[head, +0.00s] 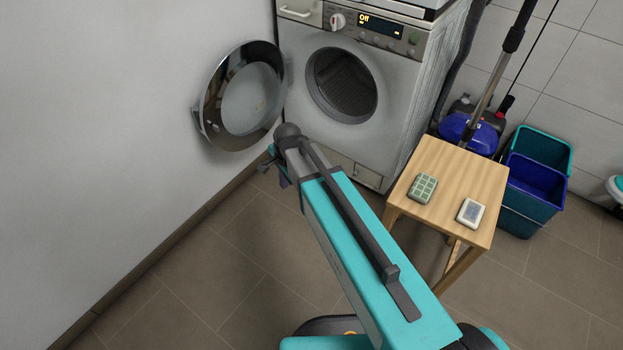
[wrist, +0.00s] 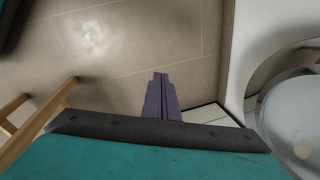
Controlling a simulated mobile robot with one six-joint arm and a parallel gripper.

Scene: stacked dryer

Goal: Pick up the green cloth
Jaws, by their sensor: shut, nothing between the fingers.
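A small green item with a pale grid pattern, which looks like the folded green cloth (head: 423,188), lies on the left part of a wooden stool's top. A pale, whitish folded item (head: 471,213) with a grey-blue middle lies to its right, apart from it. My gripper (head: 274,174) is in front of the washing machine, near the open round door, well left of the stool. The wrist view shows my gripper (wrist: 160,77) with its purple fingers together and nothing between them. The green cloth does not show in the wrist view.
The wooden stool (head: 453,167) stands right of the machine (head: 400,100). The machine's round door (head: 243,97) stands open near the left wall. A blue vacuum cleaner (head: 468,133) and blue bins (head: 540,180) are behind the stool. The floor at left is clear.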

